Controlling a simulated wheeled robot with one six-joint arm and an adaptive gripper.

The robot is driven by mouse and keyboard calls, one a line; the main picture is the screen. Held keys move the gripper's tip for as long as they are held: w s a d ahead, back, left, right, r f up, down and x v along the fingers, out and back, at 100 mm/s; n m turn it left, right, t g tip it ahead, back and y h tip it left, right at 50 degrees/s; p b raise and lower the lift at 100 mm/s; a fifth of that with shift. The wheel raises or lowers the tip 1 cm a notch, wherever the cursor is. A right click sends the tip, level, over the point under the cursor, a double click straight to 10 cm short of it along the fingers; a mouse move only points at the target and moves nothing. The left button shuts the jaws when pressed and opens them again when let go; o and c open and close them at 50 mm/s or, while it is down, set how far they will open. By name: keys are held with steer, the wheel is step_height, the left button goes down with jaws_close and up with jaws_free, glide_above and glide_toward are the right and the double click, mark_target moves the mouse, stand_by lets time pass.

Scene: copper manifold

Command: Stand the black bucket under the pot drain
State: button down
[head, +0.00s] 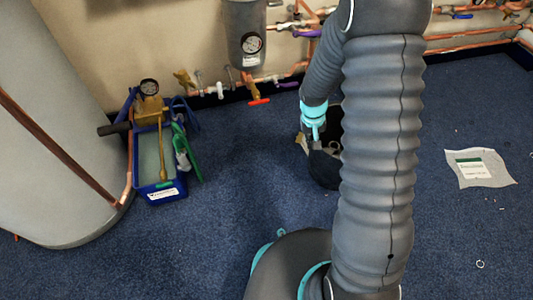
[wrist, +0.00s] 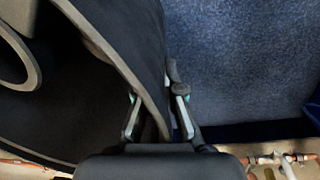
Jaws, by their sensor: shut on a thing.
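The black bucket (head: 324,170) is right of centre in the head view, partly hidden behind my arm. It is on or close above the blue carpet; I cannot tell which. My gripper (head: 314,143) is at its rim. In the wrist view the bucket (wrist: 110,95) fills the left side, and my gripper (wrist: 158,115) is shut on its wall, one finger on each side of the pale rim. The grey pot (head: 244,25) with a gauge is on the back wall. Its drain, a copper pipe with a red-handled valve (head: 258,100), hangs below it, left of the bucket, with carpet beneath.
A blue tool box (head: 160,192) with tools and a gauge stands at the left, beside a large pale tank (head: 50,150). A white paper sheet (head: 478,168) lies at the right. Copper pipes run along the back wall. The carpet between tool box and bucket is clear.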

steer(key=s+a+f+n+b, duration=0.2)
steer(key=s+a+f+n, duration=0.15)
steer(key=s+a, duration=0.25)
steer(key=s+a+f+n+t+b, duration=0.1)
steer(key=s+a+f+n, duration=0.1)
steer(key=s+a+n, duration=0.3)
steer(key=s+a+f+n+b, duration=0.2)
steer(key=s+a+f+n, duration=0.1)
steer(key=s+a, duration=0.35)
steer(key=w+a+f+p, duration=0.1)
steer(key=w+a+f, duration=0.1)
steer(key=w, duration=0.6)
steer(key=w+a+f+p, duration=0.1)
steer(key=w+a, duration=0.1)
steer(key=w, duration=0.7)
steer(key=shift+a+f+y+p, duration=0.25)
steer(key=shift+f+y+p, duration=0.05)
steer(key=shift+f, duration=0.25)
steer(key=c, duration=1.7)
jaws_free()
steer(key=o, duration=0.4)
